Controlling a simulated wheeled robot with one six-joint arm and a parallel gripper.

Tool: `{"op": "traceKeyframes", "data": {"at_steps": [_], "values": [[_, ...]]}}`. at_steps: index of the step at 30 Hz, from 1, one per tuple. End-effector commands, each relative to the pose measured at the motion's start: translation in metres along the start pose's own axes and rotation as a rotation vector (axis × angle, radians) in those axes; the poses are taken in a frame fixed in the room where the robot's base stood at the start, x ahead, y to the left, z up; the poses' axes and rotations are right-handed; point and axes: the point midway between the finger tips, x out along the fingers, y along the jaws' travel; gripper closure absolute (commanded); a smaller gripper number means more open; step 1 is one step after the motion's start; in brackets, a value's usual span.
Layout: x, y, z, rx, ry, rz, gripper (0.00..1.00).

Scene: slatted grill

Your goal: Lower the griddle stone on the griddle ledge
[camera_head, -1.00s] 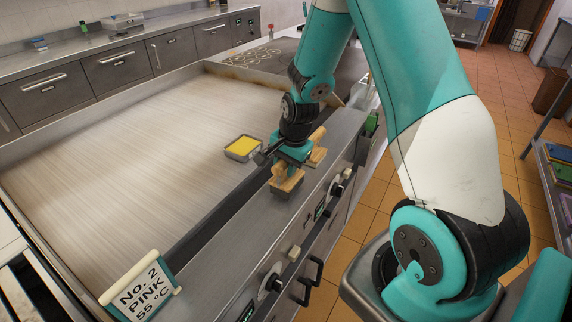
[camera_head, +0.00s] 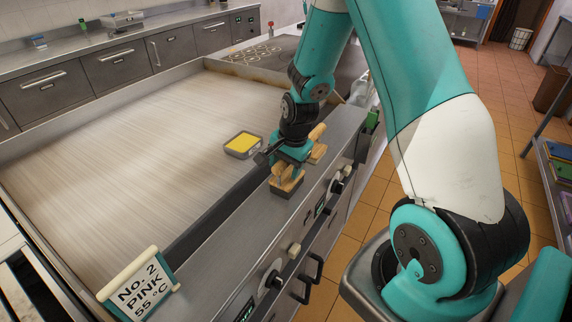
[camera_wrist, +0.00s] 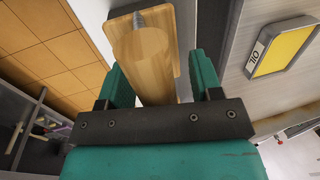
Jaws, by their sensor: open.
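The griddle stone (camera_head: 289,191), a dark block with a pale wooden handle top, sits on the steel griddle ledge (camera_head: 240,227) in the head view and appears to rest flat there. My gripper (camera_head: 286,168) is right over it, with teal fingers down around its wooden top. In the wrist view the wooden handle (camera_wrist: 143,50) lies between the two teal fingers of my gripper (camera_wrist: 162,75), which are open. A gap shows beside the right finger. The stone's underside is hidden.
A yellow oil tray (camera_head: 242,144) stands on the griddle plate (camera_head: 130,150) left of my gripper. Another wooden piece (camera_head: 318,152) shows just behind my gripper. Knobs and handles line the front panel.

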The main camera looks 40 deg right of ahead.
Motion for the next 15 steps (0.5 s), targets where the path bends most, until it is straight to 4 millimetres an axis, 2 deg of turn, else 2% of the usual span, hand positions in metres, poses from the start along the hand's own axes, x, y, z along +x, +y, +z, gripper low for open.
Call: {"op": "traceKeyframes", "data": {"at_steps": [5,8,11,15], "values": [[-0.004,0.000,0.000,0.000,0.001,-0.001,0.41],[-0.015,-0.001,-0.001,0.000,0.002,-0.003,0.41],[-0.033,-0.001,-0.001,0.000,0.004,-0.005,0.41],[-0.069,-0.001,-0.001,0.000,0.005,-0.007,0.41]]}}
